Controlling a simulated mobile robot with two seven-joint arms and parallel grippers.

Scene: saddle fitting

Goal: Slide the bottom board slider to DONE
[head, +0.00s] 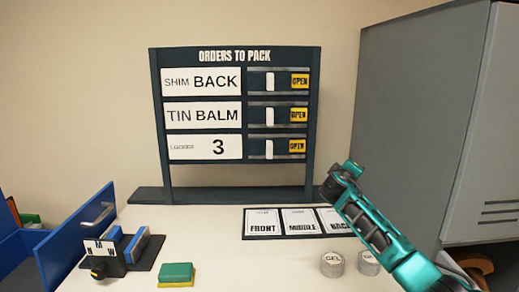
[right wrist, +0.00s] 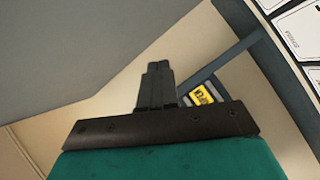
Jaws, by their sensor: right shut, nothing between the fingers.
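The dark order board (head: 235,55), headed ORDERS TO PACK, stands at the back of the table with three rows. The bottom slider is a white upright tab (head: 270,148) in its track, left of a yellow OPEN label (head: 297,146). The bottom row's card (head: 204,148) shows a large 3. No DONE label is visible. My right gripper (head: 345,171) is in front of the board's lower right, apart from it. In the right wrist view its fingers (right wrist: 157,72) are shut and empty, with a yellow OPEN label (right wrist: 203,96) beyond them. My left gripper is out of view.
A grey cabinet (head: 425,120) stands close on the right. Cards on a dark mat (head: 263,239), round tins (head: 332,264), a green-and-yellow block (head: 176,272) and a dark stand with a knob (head: 97,270) are on the table. A blue drawer (head: 75,242) is at left.

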